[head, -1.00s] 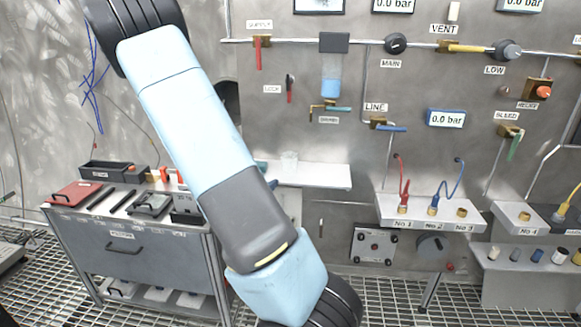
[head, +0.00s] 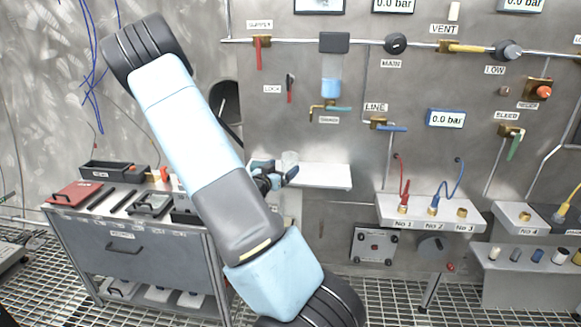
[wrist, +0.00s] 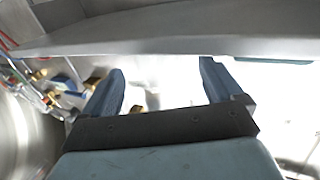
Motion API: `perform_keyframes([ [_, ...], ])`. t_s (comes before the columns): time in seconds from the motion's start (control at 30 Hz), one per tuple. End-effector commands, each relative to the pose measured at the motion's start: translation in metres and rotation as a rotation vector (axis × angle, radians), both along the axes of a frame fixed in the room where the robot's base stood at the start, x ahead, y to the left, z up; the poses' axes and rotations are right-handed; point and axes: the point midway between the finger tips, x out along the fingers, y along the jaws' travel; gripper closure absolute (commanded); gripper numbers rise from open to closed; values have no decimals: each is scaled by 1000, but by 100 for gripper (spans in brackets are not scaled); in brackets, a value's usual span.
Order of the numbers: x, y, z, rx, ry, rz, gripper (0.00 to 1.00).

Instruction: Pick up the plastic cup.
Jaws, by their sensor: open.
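The plastic cup (head: 290,158) is small, clear and upright on the white shelf (head: 325,176) in the head view, near the shelf's left end. My gripper (head: 279,169) is right at the cup in that view, with its dark blue fingers in front of the cup's lower part. The fingers are spread apart. I cannot tell whether they touch the cup or stand short of it. In the wrist view my gripper (wrist: 161,76) is open, with a bright, washed-out background between the fingers. I cannot make out the cup clearly there.
A grey tool cabinet (head: 130,260) with a red box (head: 75,192) and dark trays stands on the left. Above the shelf are a blue-filled bottle (head: 331,88) and a drain valve (head: 325,107). A bench with red and blue hoses (head: 430,212) is on the right.

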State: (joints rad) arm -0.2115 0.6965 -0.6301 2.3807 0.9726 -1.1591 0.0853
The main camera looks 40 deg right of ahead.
Motion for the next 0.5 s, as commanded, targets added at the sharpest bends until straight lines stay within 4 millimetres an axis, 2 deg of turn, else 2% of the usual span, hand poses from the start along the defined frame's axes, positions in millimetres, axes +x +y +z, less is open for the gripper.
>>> perform_keyframes([
  [0.17,2,-9,0,0,-1,-2,7],
  [0.5,13,-49,-1,0,-1,-3,7],
])
